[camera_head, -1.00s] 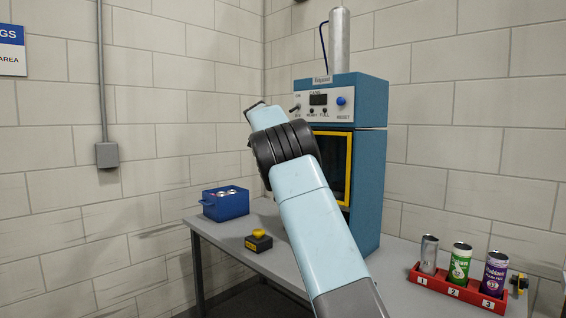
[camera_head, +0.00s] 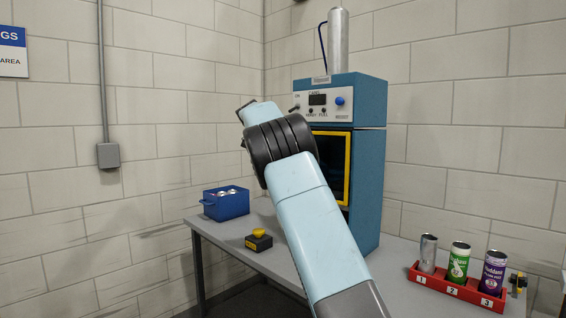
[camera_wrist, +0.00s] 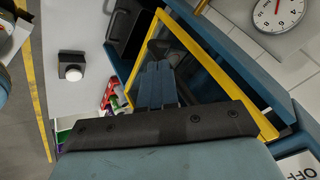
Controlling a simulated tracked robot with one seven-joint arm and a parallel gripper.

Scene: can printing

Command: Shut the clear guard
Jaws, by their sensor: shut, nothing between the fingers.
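The clear guard is a dark-looking pane in a yellow frame (camera_head: 347,168) on the front of the blue machine (camera_head: 369,180). My arm hides its left part in the head view. In the wrist view the yellow frame (camera_wrist: 222,67) slants across the picture behind my gripper (camera_wrist: 160,72). My gripper's blue fingers are together and empty, overlapping the pane in that view. I cannot tell whether they touch it, or how far the guard stands from the machine. In the head view my arm hides the gripper.
On the grey table (camera_head: 215,236) are a blue crate (camera_head: 226,206) holding cans and a black box with a yellow button (camera_head: 259,240). A red rack (camera_head: 455,290) with three cans stands at the right.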

